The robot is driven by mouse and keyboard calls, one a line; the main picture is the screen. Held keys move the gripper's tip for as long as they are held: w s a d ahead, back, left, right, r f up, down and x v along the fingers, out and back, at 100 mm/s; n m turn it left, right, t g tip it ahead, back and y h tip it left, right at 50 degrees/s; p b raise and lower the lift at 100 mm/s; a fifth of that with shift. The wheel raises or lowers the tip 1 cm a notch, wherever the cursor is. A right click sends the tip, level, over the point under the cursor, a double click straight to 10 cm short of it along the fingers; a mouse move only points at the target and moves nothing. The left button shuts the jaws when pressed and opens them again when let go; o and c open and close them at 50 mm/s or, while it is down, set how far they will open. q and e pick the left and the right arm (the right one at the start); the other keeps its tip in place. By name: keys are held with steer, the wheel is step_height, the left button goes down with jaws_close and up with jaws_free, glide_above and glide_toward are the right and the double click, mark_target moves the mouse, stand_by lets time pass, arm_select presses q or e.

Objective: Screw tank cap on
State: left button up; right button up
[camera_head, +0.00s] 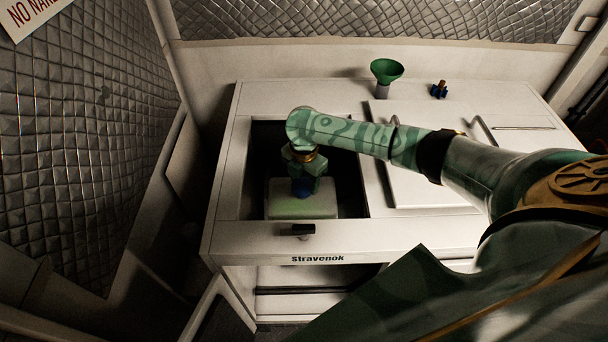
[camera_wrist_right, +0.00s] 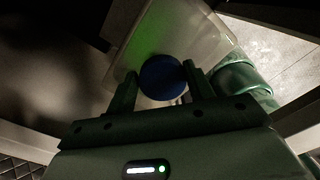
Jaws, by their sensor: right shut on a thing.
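The blue tank cap (camera_head: 302,190) is at the top of the pale translucent tank (camera_head: 285,211), which sits in the dark open well on the left of the white chiller. My right gripper (camera_head: 303,183) points down over the tank and is shut on the cap. In the right wrist view the round blue cap (camera_wrist_right: 160,82) is between the two green fingers, with the tank (camera_wrist_right: 122,66) behind and below it. I cannot tell how the cap is seated, because the gripper hides its upper part. My left gripper is not in view.
The white chiller top (camera_head: 420,222) surrounds the well. A raised panel (camera_head: 430,185) with a handle lies to its right. A quilted wall (camera_head: 85,130) is on the left.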

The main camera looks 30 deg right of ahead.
steer(key=shift+s+r+m+p, duration=0.1)
steer(key=shift+s+m+p, duration=0.05)
steer(key=shift+m+p, duration=1.2)
steer(key=shift+s+m+p, duration=0.15)
steer(key=shift+m+p, duration=1.1)
steer(key=shift+p, duration=0.1)
steer(key=m+p, duration=0.2)
steer(key=m, duration=0.1)
steer(key=shift+s, duration=0.1)
steer(key=shift+m+p, duration=0.6)
steer(key=o, duration=1)
steer(key=shift+o, duration=0.2)
